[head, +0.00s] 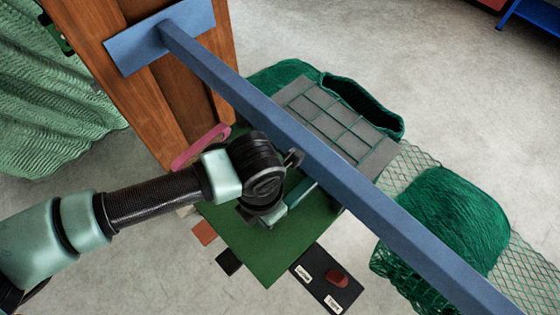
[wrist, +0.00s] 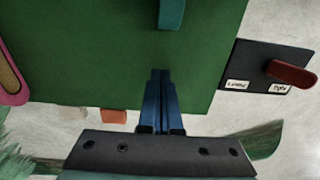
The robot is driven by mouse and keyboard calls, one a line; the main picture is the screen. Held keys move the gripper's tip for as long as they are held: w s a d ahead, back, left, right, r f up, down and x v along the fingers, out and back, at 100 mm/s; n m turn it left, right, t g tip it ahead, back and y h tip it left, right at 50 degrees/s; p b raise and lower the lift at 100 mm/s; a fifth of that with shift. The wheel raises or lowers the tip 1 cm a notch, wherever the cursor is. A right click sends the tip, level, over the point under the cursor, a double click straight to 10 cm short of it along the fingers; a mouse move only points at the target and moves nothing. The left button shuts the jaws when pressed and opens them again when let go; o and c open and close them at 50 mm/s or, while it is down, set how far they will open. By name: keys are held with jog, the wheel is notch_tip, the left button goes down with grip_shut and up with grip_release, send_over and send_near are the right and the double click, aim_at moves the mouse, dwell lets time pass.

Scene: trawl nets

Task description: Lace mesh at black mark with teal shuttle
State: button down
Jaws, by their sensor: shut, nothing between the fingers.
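My gripper (wrist: 160,75) is shut and empty, its blue fingers together over the green mat (wrist: 110,50). In the head view my wrist hides the fingertips. A teal piece (wrist: 171,14), perhaps the teal shuttle, lies beyond the fingertips at the top of the wrist view, apart from them. A teal bar shows beside my wrist in the head view (head: 300,195); I cannot tell if it is the same piece. A grey panel with green mesh lines (head: 335,115) stands behind the blue beam. A black square (head: 229,262) lies at the mat's lower left edge; no mark on the mesh is discernible.
A blue beam (head: 300,140) crosses above the mat from a wooden post (head: 150,80). A pink loop-shaped tool (head: 200,147) is by the post. An orange square (head: 204,232) and a labelled black board (head: 325,280) with a red piece (head: 337,278) edge the mat. Green netting (head: 450,210) lies right.

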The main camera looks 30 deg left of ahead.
aim_at(298, 189)
jog(key=shift+w+d+f+p, duration=0.15)
jog(key=shift+w+d+p, duration=0.15)
jog(key=shift+w, duration=0.35)
jog(key=shift+w+d+f+p, duration=0.15)
jog(key=shift+w+p, duration=0.3)
jog(key=shift+w, duration=0.15)
jog(key=shift+w+d+f+p, duration=0.15)
jog(key=shift+w+d+p, duration=0.15)
jog(key=shift+w, duration=0.35)
jog(key=shift+f, duration=0.1)
jog(key=shift+w+f+b, duration=0.1)
jog(key=shift+w+b, duration=0.3)
jog(key=w+b, duration=0.1)
jog(key=w+d+b, duration=0.1)
jog(key=w, duration=0.1)
jog(key=shift+w+d+f, duration=0.1)
jog(key=shift+w+d, duration=0.05)
jog(key=shift+w+d+r+b, duration=0.2)
jog(key=shift+w+b, duration=0.2)
jog(key=shift+r, duration=0.1)
